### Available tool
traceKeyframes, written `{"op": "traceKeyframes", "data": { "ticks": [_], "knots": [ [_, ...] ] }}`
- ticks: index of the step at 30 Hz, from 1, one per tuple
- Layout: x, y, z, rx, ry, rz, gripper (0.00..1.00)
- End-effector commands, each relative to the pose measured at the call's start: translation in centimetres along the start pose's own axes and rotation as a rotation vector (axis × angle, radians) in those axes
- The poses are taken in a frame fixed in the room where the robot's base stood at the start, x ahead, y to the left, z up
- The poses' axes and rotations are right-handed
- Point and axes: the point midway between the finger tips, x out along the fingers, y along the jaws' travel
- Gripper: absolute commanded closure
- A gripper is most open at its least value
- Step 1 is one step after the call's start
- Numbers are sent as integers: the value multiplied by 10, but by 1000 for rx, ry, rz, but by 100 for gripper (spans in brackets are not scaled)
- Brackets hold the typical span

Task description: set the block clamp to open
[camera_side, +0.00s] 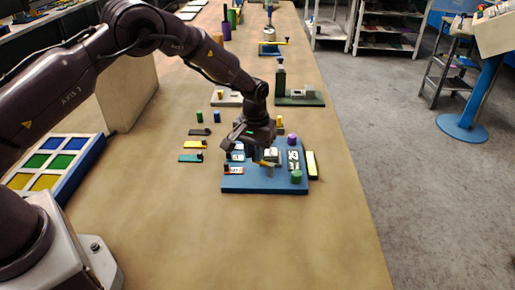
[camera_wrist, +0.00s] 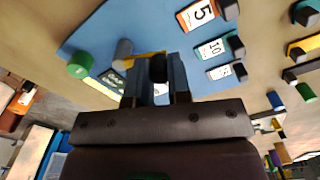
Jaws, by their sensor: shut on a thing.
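The blue board (camera_side: 240,186) lies flat on the bench under my gripper (camera_side: 262,152). In the wrist view, a yellow lever (camera_wrist: 144,56) runs from beside a grey post (camera_wrist: 123,50) to a black knob (camera_wrist: 158,68). My gripper (camera_wrist: 157,88) is shut on this black knob, with a finger on either side. The lever's yellow also shows below my gripper in the side view (camera_side: 268,163). I take this lever as the block clamp's handle. The clamp's block and jaw are largely hidden by my fingers and palm.
The board also carries a green knob (camera_side: 296,176) and cards marked 5 (camera_wrist: 200,14), 10 (camera_wrist: 212,48) and 15 (camera_wrist: 222,72). A tray of coloured squares (camera_side: 50,165) stands left. The bench front is clear.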

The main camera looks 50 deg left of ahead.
Motion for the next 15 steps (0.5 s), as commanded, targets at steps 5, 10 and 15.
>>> {"op": "traceKeyframes", "data": {
  "ticks": [5, 10, 15],
  "knots": [
    [-1, 0, 6, -148, 2, -1, 100],
    [-1, 2, 11, -262, 2, 0, 100],
    [-1, 2, 14, -342, 2, 0, 100]
  ]
}}
